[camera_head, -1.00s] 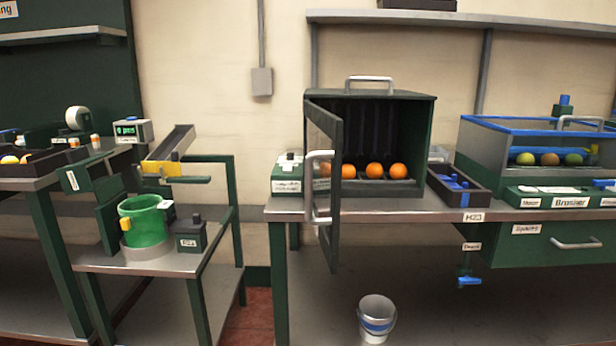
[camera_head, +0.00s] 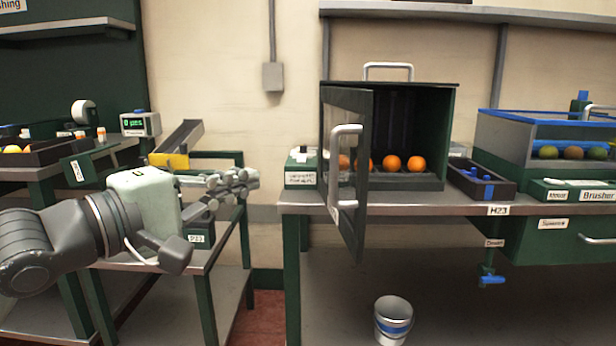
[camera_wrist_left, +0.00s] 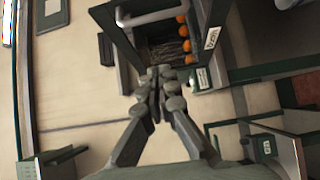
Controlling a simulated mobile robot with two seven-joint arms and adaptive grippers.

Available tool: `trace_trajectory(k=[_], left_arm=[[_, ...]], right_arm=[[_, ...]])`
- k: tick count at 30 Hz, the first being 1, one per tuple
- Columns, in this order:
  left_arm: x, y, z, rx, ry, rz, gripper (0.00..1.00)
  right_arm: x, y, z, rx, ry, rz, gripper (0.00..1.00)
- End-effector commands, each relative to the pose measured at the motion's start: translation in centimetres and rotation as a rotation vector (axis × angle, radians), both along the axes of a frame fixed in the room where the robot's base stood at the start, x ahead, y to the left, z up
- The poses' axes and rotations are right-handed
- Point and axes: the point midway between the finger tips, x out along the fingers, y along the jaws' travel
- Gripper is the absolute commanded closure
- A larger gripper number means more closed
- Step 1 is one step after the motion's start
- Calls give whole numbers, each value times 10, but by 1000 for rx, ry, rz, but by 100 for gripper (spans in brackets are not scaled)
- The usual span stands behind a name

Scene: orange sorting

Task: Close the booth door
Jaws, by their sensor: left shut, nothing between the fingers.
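The booth (camera_head: 410,88) is a dark green box on the steel bench. Its framed, see-through door (camera_head: 348,120) stands swung open toward me, hinged at the booth's left side, with a silver handle (camera_head: 345,165) on it. Several oranges (camera_head: 392,163) lie in a row on the booth floor. My left gripper (camera_head: 250,180) is left of the door, apart from it, shut and empty, pointing right. In the left wrist view the shut fingers (camera_wrist_left: 158,80) show below the booth opening and its oranges (camera_wrist_left: 184,31). My right gripper is not in view.
A small white-topped device (camera_head: 301,168) stands on the bench left of the door. A dark tray (camera_head: 480,182) and a glass-sided brusher (camera_head: 545,150) are to the right. A green-framed cart (camera_head: 225,270) is below my left arm.

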Motion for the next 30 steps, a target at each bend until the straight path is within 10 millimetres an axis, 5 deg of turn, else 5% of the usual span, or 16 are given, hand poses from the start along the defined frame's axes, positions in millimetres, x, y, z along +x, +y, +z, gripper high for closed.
trace_trajectory(k=[14,21,30], left_arm=[[75,-57,1,1,1,1,100],[62,-86,-1,4,0,2,100],[59,-93,-1,3,0,4,100]], right_arm=[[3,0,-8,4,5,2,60],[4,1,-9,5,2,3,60],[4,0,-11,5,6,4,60]])
